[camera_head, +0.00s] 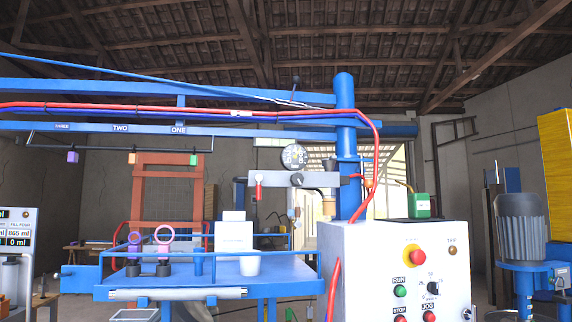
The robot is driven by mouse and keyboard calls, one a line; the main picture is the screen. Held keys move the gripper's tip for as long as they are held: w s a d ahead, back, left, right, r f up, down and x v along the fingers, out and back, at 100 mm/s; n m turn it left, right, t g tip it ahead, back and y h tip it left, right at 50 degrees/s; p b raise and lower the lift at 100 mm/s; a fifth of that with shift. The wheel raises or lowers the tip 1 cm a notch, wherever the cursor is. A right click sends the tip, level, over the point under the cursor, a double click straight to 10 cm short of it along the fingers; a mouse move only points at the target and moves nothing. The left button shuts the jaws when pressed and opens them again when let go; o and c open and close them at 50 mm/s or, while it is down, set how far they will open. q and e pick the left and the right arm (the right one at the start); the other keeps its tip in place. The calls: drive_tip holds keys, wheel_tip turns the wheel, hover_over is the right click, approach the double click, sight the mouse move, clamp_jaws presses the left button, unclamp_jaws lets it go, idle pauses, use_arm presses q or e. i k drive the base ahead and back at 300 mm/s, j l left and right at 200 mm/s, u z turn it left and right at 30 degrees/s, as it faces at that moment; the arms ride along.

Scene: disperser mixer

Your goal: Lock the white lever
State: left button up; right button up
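No part stands out clearly as the white lever. A grey horizontal bar (312,180) is fixed to the blue column (345,148) of the mixer, left of it. A small red-tipped handle (258,190) hangs at the bar's left end, with pale metal beside it. It is too small to tell whether any of this is the lever, or how it is set. A round gauge (294,157) sits above the bar. Neither of my grippers is in view.
A blue railed table (210,284) holds a white box (234,237), a white cup (250,265) and two ring-topped pieces, one purple (134,241). A white control box (400,270) with buttons stands at front right. A grey motor (521,228) stands at far right.

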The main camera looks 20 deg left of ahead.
sight(234, 113)
drive_tip(key=i+j+u, duration=0.1)
drive_tip(key=j, duration=0.25)
drive_tip(key=i+j+u, duration=0.15)
drive_tip(key=j, duration=0.25)
drive_tip(key=i+j+u, duration=0.1)
drive_tip(key=i+j, duration=0.2)
